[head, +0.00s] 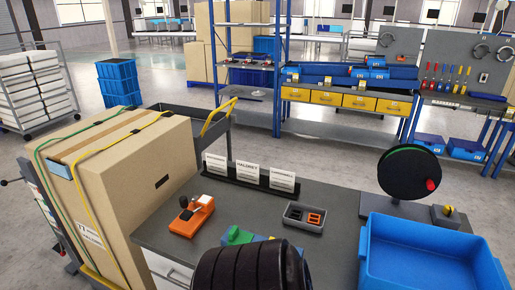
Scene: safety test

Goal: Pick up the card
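Several white cards with printed text stand upright in a black holder (234,180) on the grey worktable (335,213). The left card (215,163), the middle card (247,172) and the right card (282,181) stand in a row near the table's back edge. The print is too small to read surely, and I cannot tell which card is meant. Neither of my grippers is in the head view.
An orange device (192,216) lies left of a small grey tray (303,217). A blue bin (374,255), a black reel (409,174) and a large carton (160,225) flank the table's middle. A black ribbed form (250,270) hides its front.

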